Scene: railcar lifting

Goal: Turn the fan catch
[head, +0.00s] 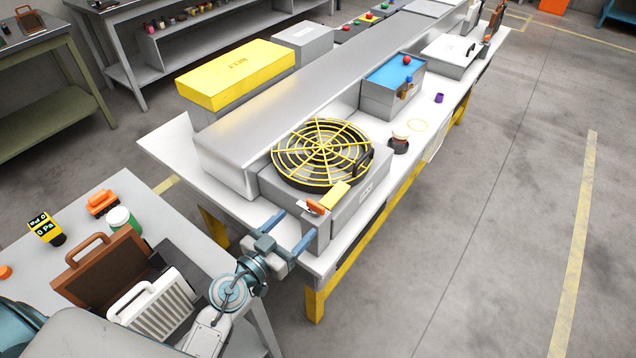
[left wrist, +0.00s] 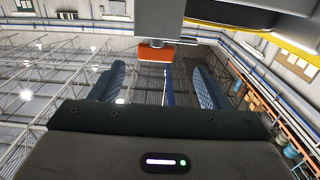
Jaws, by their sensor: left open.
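The fan (head: 322,152), with a yellow wire guard, lies on a grey box at the near end of the long bench. The fan catch (head: 316,207) is a small orange piece at the box's near corner, beside a yellow block (head: 335,195). In the left wrist view the orange catch (left wrist: 155,53) sits ahead of the jaws, roughly between the two blue fingers. My left gripper (head: 298,224) is open and empty, close to the catch on its near side; I see no contact. My right gripper is not in view.
A long grey duct (head: 330,75) runs along the bench behind the fan. A dark knob (head: 398,143) and a blue-topped box (head: 394,80) stand farther along. A side table (head: 60,215) at lower left holds a brown case (head: 105,270) and a gauge. The floor at right is clear.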

